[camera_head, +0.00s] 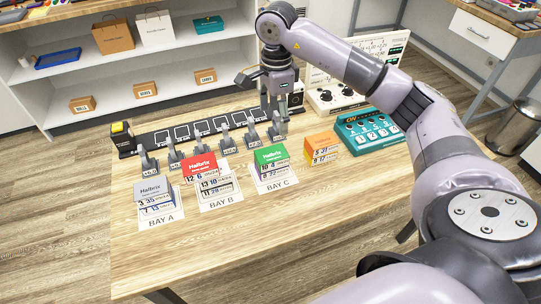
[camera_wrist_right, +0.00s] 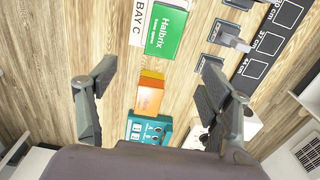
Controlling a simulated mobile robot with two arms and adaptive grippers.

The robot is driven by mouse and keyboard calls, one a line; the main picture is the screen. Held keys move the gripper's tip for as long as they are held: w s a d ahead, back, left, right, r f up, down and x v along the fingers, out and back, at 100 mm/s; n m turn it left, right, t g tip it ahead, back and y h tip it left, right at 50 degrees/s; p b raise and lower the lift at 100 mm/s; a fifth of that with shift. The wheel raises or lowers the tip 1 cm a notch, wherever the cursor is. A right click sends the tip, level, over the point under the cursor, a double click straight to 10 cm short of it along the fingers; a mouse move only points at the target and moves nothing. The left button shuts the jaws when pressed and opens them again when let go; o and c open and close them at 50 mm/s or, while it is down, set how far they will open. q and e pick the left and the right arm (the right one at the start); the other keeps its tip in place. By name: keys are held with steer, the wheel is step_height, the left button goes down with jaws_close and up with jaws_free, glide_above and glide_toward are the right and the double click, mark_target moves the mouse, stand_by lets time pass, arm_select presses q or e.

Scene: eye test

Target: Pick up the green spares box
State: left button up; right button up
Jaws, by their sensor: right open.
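The green spares box (camera_head: 271,155) stands on the Bay C card (camera_head: 274,183), right of the red box, with white number labels on its front. In the right wrist view the green box (camera_wrist_right: 169,30) shows from above at the top, beside the "BAY C" lettering. My right gripper (camera_head: 279,113) is above the back part of the table, behind the green box and apart from it. Its two fingers (camera_wrist_right: 157,66) are spread wide in the wrist view, with nothing between them but table and things below. My left gripper is not in view.
A grey box (camera_head: 153,189) stands at Bay A and a red box (camera_head: 199,167) at Bay B. An orange box (camera_head: 322,146) and a teal device (camera_head: 366,129) are to the right. Several small grey stands line a black strip behind. The table's front is clear.

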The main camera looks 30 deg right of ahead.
steer(key=p, duration=0.2)
glide_above(271, 153)
steer(key=s, duration=0.1)
steer(key=f, duration=1)
steer(key=shift+d, duration=0.25)
steer(key=shift+w+a+f+p, duration=0.1)
steer(key=shift+w+f+p, duration=0.1)
steer(key=shift+f, duration=0.65)
steer(key=shift+w+a+f+p, duration=0.1)
steer(key=shift+f+p, duration=0.1)
steer(key=shift+f, duration=0.65)
steer(key=shift+w+a+f+p, duration=0.1)
steer(key=shift+f+p, duration=0.1)
steer(key=shift+f, duration=0.65)
steer(key=shift+c, duration=0.5)
steer(key=c, duration=1.2)
